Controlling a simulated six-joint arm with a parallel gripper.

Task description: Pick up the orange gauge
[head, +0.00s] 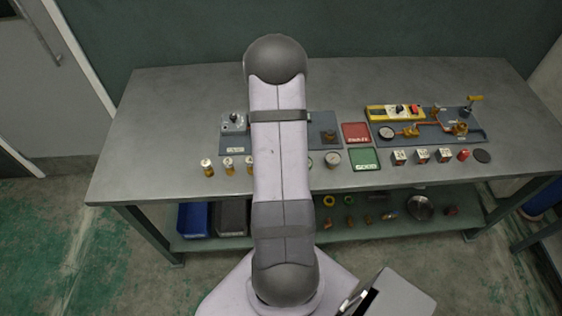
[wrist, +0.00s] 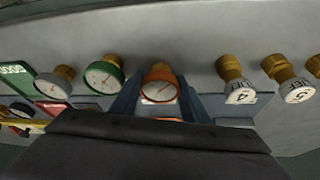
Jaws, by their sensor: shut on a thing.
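The orange gauge (wrist: 160,75), with a white dial and brass stem, sits between the two blue fingers of my gripper (wrist: 160,90) in the wrist view. The gripper is shut on it. I cannot tell whether the gauge touches the bench. In the head view my arm hides both the gauge and the gripper.
A green gauge (wrist: 103,76) and a grey gauge (wrist: 53,83) stand left of the orange one in the wrist view. Labelled brass-necked cylinders (wrist: 238,82) stand on its right. The bench (head: 180,100) also holds a red tray (head: 356,133) and a green tray (head: 364,159).

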